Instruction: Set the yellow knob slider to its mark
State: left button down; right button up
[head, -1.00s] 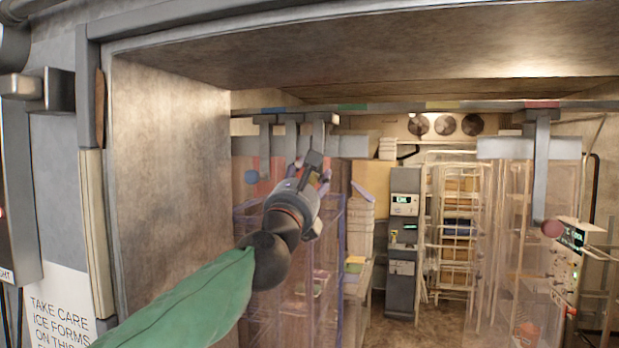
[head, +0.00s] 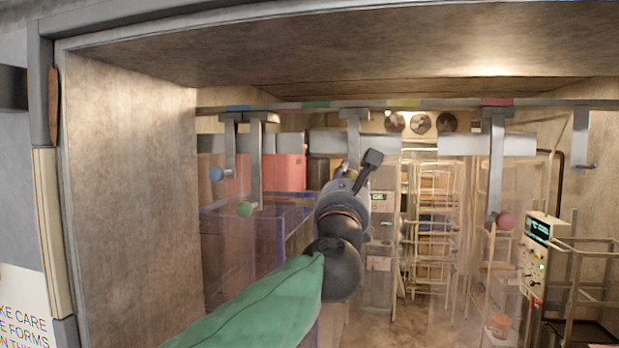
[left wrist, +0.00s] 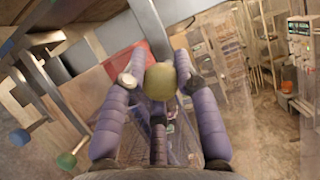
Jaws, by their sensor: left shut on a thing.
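My left gripper (head: 356,170) is shut on the yellow knob (left wrist: 160,82), which sits between the purple fingers in the left wrist view. In the head view the arm and gripper hide most of the knob. The knob's grey hanger (head: 353,128) hangs from the overhead rail (head: 275,107). It stands between the green mark (head: 315,104) and the yellow mark (head: 403,103), left of the yellow one. My right gripper is not in view.
A blue knob (head: 216,174) and a green knob (head: 244,209) hang at left. A red knob (head: 505,221) hangs below the red mark (head: 497,102). The rail between the yellow knob's hanger and the red knob's hanger is free. Clear strip panels hang behind.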

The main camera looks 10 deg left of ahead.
pick_arm(q)
jog(key=d+r, duration=0.1)
jog(key=d, duration=0.8)
jog(key=shift+s, duration=0.4)
jog(key=shift+d, duration=0.1)
jog(key=c, duration=1.1)
grip_release()
jog(key=shift+r, duration=0.1)
jog(key=shift+c, duration=0.2)
jog(key=shift+o, duration=1)
jog(key=shift+d+f, duration=0.1)
jog(key=shift+f, duration=0.15)
jog(key=shift+w+d+f, duration=0.1)
jog(key=shift+f, duration=0.05)
jog(key=v, duration=1.2)
